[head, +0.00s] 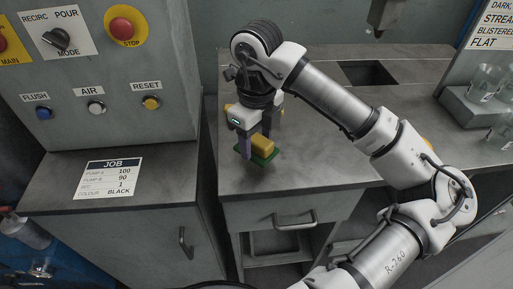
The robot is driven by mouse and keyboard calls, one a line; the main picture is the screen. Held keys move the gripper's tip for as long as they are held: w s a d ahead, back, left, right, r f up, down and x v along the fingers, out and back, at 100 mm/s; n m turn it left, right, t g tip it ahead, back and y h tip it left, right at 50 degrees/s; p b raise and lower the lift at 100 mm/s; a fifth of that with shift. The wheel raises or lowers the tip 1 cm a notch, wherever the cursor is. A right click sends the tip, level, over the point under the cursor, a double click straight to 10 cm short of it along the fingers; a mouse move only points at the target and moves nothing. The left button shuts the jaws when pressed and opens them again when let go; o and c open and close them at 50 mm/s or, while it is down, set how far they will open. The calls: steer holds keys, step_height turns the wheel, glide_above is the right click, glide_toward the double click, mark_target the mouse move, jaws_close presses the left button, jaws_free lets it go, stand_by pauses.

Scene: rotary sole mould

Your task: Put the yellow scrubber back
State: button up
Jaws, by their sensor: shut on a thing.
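The yellow scrubber (262,144) has a yellow body and a green lower face. In the head view it is at the left part of the grey bench top (318,150), close to the front edge. My gripper (254,142) points down over it and is shut on it. One finger shows on the scrubber's left side; the other finger is largely hidden. I cannot tell whether the green face touches the bench or hangs just above it.
A square opening (368,74) is in the bench at the back. Clear cups (484,82) stand on a grey block (474,104) at the right. A control cabinet (110,90) with buttons rises at the left, above a JOB card (108,177). The bench's middle is clear.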

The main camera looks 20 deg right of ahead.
mark_target(257, 150)
steer(key=shift+f, duration=1.95)
steer(key=shift+f, duration=0.15)
steer(key=o, duration=0.9)
steer(key=shift+r+p, duration=0.3)
steer(key=shift+p, duration=0.15)
step_height(257, 150, up, 12)
steer(key=shift+f+b, duration=0.1)
steer(key=shift+b, duration=0.95)
